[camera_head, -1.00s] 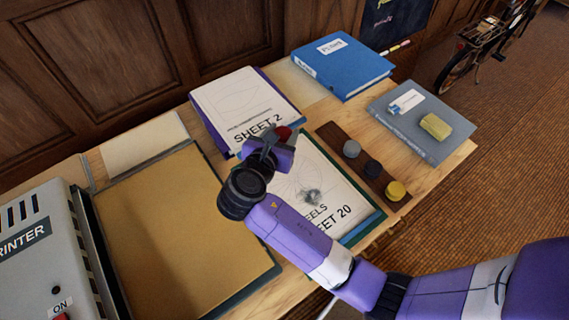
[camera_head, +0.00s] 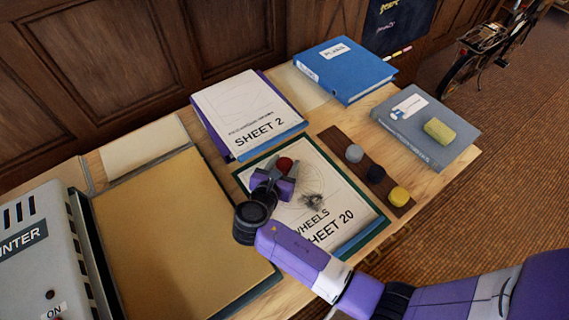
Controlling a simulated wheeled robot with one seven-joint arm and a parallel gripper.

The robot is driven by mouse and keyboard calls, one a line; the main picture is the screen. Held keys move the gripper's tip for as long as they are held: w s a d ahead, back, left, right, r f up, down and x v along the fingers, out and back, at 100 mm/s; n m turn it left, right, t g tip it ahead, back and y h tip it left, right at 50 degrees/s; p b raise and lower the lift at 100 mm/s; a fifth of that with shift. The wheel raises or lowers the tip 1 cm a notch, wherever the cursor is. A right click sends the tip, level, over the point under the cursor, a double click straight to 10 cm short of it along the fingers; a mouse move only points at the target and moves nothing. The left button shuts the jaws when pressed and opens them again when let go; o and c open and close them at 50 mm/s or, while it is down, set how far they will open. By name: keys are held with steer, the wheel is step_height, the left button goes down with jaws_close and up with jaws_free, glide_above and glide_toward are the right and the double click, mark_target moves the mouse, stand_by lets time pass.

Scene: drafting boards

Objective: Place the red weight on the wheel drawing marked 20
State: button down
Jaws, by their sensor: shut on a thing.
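The red weight (camera_head: 284,163) shows at the tips of my gripper (camera_head: 282,174), whose jaws are shut on it. It is over the upper left part of the wheel drawing marked SHEET 20 (camera_head: 345,212). I cannot tell whether it touches the paper. The drawing lies on a green-edged board, and my arm and gripper hide its left and lower left parts. A dark grey fuzzy patch (camera_head: 312,201) is on the drawing, right of my gripper.
A brown strip (camera_head: 340,136) holds grey (camera_head: 354,153), black (camera_head: 376,173) and yellow (camera_head: 398,196) weights. SHEET 2 (camera_head: 245,110) lies behind. A blue binder (camera_head: 345,68), a grey book (camera_head: 405,132) with a yellow block (camera_head: 438,131), a tan board (camera_head: 175,235) and a printer (camera_head: 35,250) surround it.

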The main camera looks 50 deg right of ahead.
steer(key=c, duration=0.7)
jaws_free()
steer(key=shift+f, duration=0.1)
steer(key=shift+r, duration=0.2)
steer(key=v, duration=1.2)
